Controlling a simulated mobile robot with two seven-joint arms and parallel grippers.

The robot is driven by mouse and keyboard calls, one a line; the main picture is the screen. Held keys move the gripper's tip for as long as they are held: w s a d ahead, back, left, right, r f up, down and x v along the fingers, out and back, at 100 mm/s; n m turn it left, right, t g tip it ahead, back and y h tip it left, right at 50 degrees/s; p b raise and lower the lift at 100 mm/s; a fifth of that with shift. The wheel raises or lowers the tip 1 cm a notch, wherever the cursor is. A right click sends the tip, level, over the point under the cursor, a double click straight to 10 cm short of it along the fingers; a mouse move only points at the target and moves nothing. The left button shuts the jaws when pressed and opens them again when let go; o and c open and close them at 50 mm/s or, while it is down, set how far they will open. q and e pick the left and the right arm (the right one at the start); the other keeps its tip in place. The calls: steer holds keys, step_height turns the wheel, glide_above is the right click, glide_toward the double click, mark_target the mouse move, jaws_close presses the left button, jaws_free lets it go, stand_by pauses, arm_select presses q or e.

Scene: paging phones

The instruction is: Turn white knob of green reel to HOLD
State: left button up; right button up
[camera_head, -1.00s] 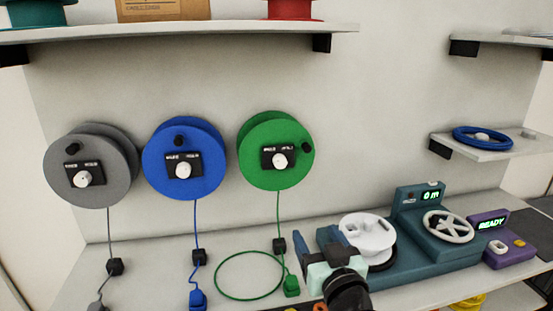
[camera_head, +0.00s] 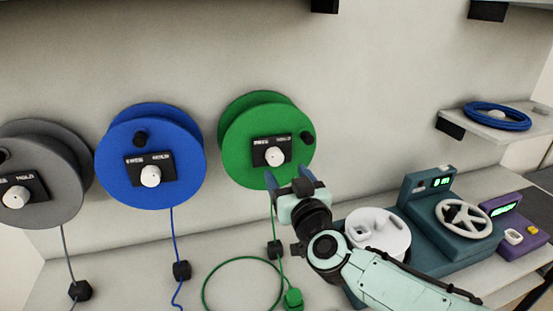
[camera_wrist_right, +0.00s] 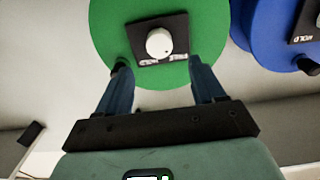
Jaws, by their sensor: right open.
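The green reel (camera_head: 240,135) hangs on the wall, right of the blue reel. Its white knob (camera_head: 276,156) sits on a black label plate (camera_head: 262,146) with small white lettering, HOLD at the right. In the right wrist view the green reel (camera_wrist_right: 110,40) and white knob (camera_wrist_right: 159,43) show beyond the fingers, and the plate appears upside down. My right gripper (camera_head: 287,179) is just below the knob in the head view. In the wrist view its two blue fingers (camera_wrist_right: 158,75) are apart, with nothing between them. They do not touch the knob. My left gripper is not in view.
The blue reel (camera_head: 125,180) and grey reel (camera_head: 40,205) hang to the left with similar knobs. A green cable (camera_head: 207,285) drops to the bench. A teal machine with a handwheel (camera_head: 463,218) and a purple box (camera_head: 520,212) stand at right. A shelf (camera_head: 490,133) holds a blue ring.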

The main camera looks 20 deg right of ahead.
mark_target(276, 158)
steer(key=w, duration=0.8)
steer(key=shift+a, duration=0.1)
steer(key=c, duration=1.1)
